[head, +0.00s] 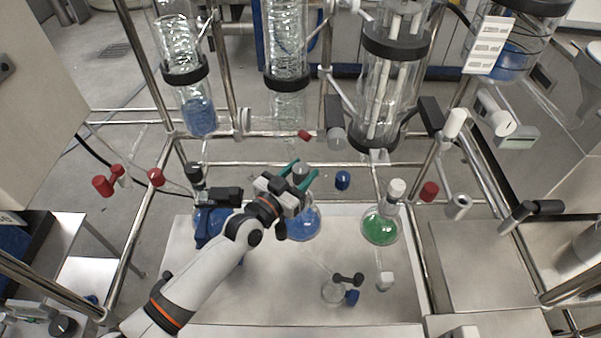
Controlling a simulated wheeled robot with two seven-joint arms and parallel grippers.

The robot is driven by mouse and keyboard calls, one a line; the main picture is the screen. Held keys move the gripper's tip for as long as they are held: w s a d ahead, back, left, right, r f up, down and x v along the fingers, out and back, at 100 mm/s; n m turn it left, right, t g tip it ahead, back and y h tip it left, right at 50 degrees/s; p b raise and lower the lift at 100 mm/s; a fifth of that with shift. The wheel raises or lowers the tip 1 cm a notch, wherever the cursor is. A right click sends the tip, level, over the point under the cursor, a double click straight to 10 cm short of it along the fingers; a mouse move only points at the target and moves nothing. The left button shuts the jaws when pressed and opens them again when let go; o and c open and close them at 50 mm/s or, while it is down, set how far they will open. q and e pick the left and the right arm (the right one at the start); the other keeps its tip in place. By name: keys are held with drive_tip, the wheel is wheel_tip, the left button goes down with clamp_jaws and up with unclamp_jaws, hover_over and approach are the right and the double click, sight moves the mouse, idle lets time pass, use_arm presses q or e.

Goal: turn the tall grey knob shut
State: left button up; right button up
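My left gripper (302,172) reaches in from the lower left. Its two teal fingers are apart, with a grey cap-like knob (300,171) showing between them; I cannot tell whether they touch it. The gripper partly hides the knob and the neck of the round flask of blue liquid (303,224) below. Another grey knob (337,139) stands up and to the right, beside the large glass vessel, clear of the fingers. I cannot tell for sure which one is the tall grey knob. My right gripper is not in view.
A blue knob (343,180) is close to the fingers. Metal rods (260,134) and glass columns (287,50) stand behind. The bench (270,285) has bare room in front.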

use_arm(q)
drive_tip(key=shift+o, duration=1.1)
drive_tip(key=shift+s+a, duration=0.1)
drive_tip(key=shift+s, duration=0.05)
drive_tip(key=v, duration=1.1)
drive_tip(key=shift+s+a+b, duration=0.2)
drive_tip(key=shift+s+b, duration=0.1)
drive_tip(key=shift+b, duration=0.1)
